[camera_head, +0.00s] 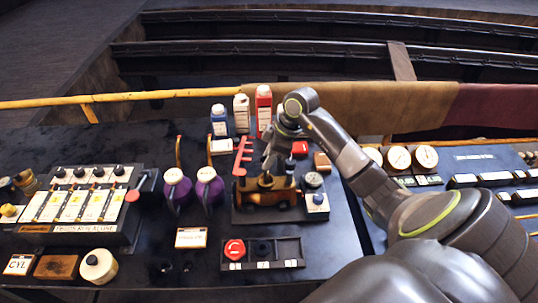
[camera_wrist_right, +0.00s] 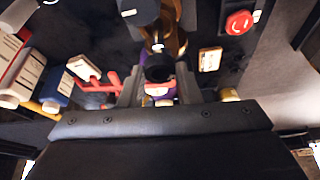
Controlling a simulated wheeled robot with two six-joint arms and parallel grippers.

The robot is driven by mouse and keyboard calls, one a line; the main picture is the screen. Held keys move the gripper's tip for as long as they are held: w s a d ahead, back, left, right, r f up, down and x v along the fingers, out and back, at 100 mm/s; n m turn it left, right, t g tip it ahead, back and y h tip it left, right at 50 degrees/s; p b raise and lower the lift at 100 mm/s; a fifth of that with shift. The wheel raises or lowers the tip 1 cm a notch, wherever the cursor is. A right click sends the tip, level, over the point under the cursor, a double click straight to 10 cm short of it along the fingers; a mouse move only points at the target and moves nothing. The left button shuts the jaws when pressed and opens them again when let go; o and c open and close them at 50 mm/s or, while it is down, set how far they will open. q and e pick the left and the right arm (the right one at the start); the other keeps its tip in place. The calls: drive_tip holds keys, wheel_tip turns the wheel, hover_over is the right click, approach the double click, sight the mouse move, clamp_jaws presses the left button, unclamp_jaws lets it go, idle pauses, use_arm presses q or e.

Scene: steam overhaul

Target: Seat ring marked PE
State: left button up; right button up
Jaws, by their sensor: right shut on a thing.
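My right gripper (camera_head: 270,160) reaches in from the right over a brass-brown valve body (camera_head: 262,198) on a dark base plate. In the right wrist view its two fingers (camera_wrist_right: 159,88) are closed on a small dark ring-like piece (camera_wrist_right: 158,70). The brass-brown body (camera_wrist_right: 172,42) lies just beyond the piece in that view. I cannot read any PE marking, and I cannot tell whether the piece touches the body. My left gripper is not in view.
A slotted tray (camera_head: 289,263) in front holds a red round part (camera_head: 235,249) and a dark part. Purple jugs (camera_head: 177,188), a red rack (camera_head: 242,155) and bottles (camera_head: 241,112) stand close by. A lever panel (camera_head: 77,233) is at left; gauges (camera_head: 398,158) are at right.

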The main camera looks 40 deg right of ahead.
drive_tip(key=shift+f, duration=0.1)
idle(0.3)
drive_tip(key=shift+f+b, duration=0.35)
drive_tip(key=shift+f, duration=0.3)
drive_tip(key=shift+f, duration=0.2)
drive_tip(key=shift+f+b, duration=0.3)
drive_tip(key=shift+f, duration=0.1)
drive_tip(key=shift+f, duration=0.3)
idle(0.4)
drive_tip(key=shift+f+b, duration=0.35)
drive_tip(key=shift+f, duration=0.1)
drive_tip(key=shift+f, duration=0.15)
drive_tip(key=shift+f+b, duration=0.35)
drive_tip(key=shift+f, duration=0.25)
drive_tip(key=shift+f, duration=0.2)
idle(0.4)
